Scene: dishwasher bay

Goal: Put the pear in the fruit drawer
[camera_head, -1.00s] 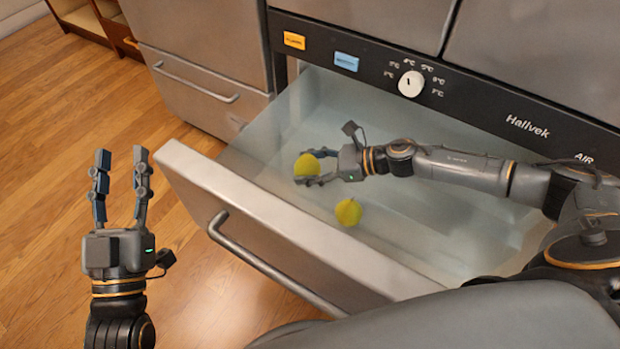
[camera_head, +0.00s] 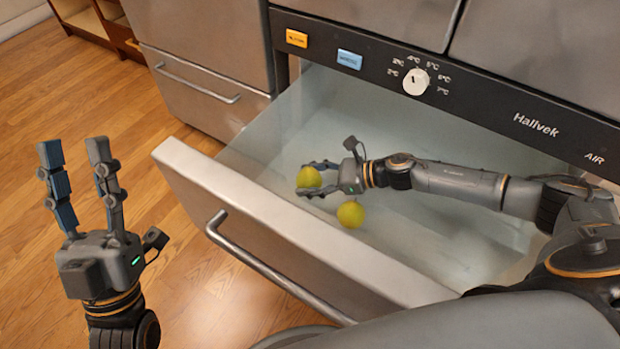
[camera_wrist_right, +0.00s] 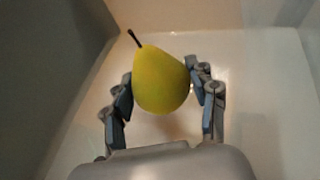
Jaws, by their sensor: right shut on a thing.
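The pear (camera_head: 309,178) is yellow-green and sits between the fingers of my right gripper (camera_head: 315,178), inside the open drawer (camera_head: 400,240). In the right wrist view the pear (camera_wrist_right: 160,80) is gripped from both sides by my right gripper (camera_wrist_right: 163,90), its dark stem pointing up and left. I cannot tell whether it touches the drawer floor. A second round yellow fruit (camera_head: 351,214) lies on the drawer floor, just nearer than my right gripper.
The drawer's metal front (camera_head: 260,225) with its bar handle (camera_head: 265,268) stands between my two grippers. A control panel (camera_head: 440,85) with a white dial runs above the drawer. Bare drawer floor lies to the right, under my right arm. Wooden floor (camera_head: 180,240) is clear at left.

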